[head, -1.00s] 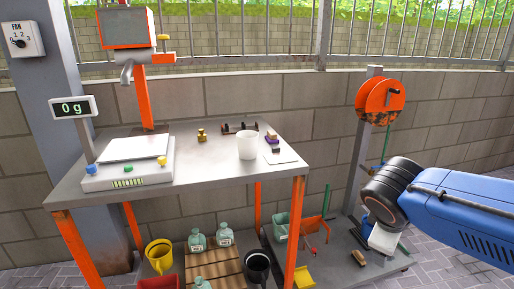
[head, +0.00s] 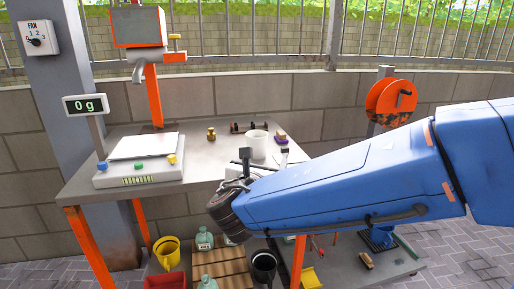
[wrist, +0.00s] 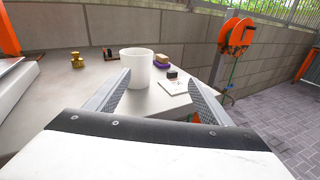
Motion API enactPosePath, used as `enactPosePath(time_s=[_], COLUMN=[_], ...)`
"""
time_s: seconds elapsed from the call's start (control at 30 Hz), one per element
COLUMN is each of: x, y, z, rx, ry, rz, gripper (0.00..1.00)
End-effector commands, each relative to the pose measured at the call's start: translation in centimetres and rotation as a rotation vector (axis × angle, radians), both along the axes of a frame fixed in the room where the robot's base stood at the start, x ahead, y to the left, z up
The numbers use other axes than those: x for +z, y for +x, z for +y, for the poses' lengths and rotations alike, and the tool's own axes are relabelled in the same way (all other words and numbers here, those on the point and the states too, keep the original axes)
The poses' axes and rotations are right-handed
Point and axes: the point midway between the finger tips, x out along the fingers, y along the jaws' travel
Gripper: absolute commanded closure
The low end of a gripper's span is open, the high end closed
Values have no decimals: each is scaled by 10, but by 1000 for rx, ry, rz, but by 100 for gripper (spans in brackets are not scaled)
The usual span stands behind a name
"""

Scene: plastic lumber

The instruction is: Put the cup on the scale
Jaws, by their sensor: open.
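The white cup (head: 257,145) stands upright on the grey table (head: 200,176), right of the middle. It also shows in the wrist view (wrist: 136,68), ahead of my gripper and a little left of centre between the fingers. My gripper (head: 264,154) is open and empty, with the cup beyond its fingertips; in the wrist view its two fingers (wrist: 160,82) stand wide apart. The scale (head: 140,160) is on the left of the table, its plate bare, and its display (head: 86,105) reads 0 g. My forearm hides part of the table's right front.
An orange-framed device (head: 138,28) rises at the back left.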

Motion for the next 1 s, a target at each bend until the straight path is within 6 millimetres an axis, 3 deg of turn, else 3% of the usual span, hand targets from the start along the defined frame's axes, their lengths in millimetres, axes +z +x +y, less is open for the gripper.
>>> enactPosePath(time_s=[0.03,0.1,0.2,0.37,1.0], x=[2,4,7,7,7], y=[-2,-3,-3,12,109], z=[17,32,42,41,29], rx=[33,65,85,85,84], ry=[-34,-68,-93,-96,-94], rz=[-14,-33,-45,-46,-46], gripper=[26,26,26,26,26])
